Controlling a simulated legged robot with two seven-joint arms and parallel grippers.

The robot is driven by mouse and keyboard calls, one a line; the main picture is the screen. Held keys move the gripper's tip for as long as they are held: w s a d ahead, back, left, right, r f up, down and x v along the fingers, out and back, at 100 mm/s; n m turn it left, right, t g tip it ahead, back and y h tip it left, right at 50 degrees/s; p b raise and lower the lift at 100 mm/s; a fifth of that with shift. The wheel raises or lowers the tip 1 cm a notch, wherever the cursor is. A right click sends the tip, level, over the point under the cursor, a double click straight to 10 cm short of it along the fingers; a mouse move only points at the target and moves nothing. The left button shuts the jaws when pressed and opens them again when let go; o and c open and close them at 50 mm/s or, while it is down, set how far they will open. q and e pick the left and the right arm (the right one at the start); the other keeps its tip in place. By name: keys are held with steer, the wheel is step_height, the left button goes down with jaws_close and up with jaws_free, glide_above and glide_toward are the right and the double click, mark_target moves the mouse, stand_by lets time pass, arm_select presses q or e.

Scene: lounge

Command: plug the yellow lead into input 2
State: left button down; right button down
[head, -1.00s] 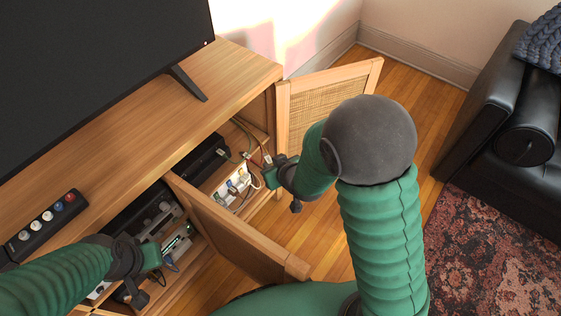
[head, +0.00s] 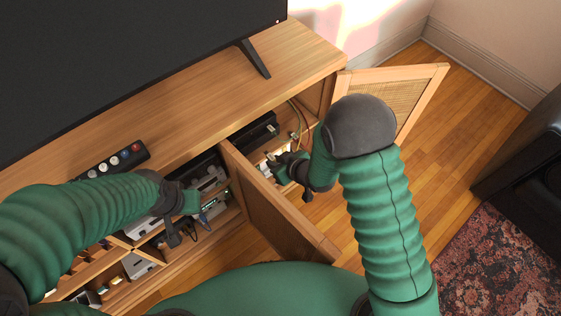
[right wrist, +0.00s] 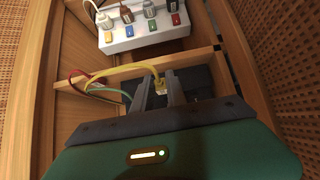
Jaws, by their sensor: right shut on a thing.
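In the right wrist view my right gripper (right wrist: 162,98) is shut on the yellow lead's plug (right wrist: 160,85). The yellow lead (right wrist: 130,70) curves from the plug to the left. A dark box (right wrist: 196,84) lies behind the fingers; I cannot read any input numbers, and I cannot tell whether the plug touches it. In the head view the right gripper (head: 275,163) is inside the cabinet's right compartment, near a black box (head: 252,132). My left gripper (head: 186,210) is at the left compartment's devices; its finger opening is unclear.
A red lead (right wrist: 77,82) and a green lead (right wrist: 105,91) run beside the yellow one. A white power strip (right wrist: 148,37) holds several plugs. A near cabinet door (head: 275,205) and a far rattan door (head: 395,95) stand open around my right arm. A wooden bar (right wrist: 200,60) crosses nearby.

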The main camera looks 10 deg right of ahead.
steer(key=shift+w+a, duration=0.3)
steer(key=shift+w, duration=0.4)
steer(key=shift+w+a+b, duration=0.25)
steer(key=shift+w+a, duration=0.35)
steer(key=shift+w, duration=0.25)
steer(key=shift+w+a+b, duration=0.25)
steer(key=shift+w+a, duration=0.3)
steer(key=shift+w, duration=0.25)
steer(key=shift+w+a, duration=0.25)
steer(key=shift+w, duration=0.15)
steer(key=shift+w+a+p, duration=0.2)
steer(key=shift+p, duration=0.1)
steer(key=shift+r, duration=0.1)
steer(key=shift+p, duration=0.3)
steer(key=shift+w+a, duration=0.4)
steer(key=shift+w, duration=0.25)
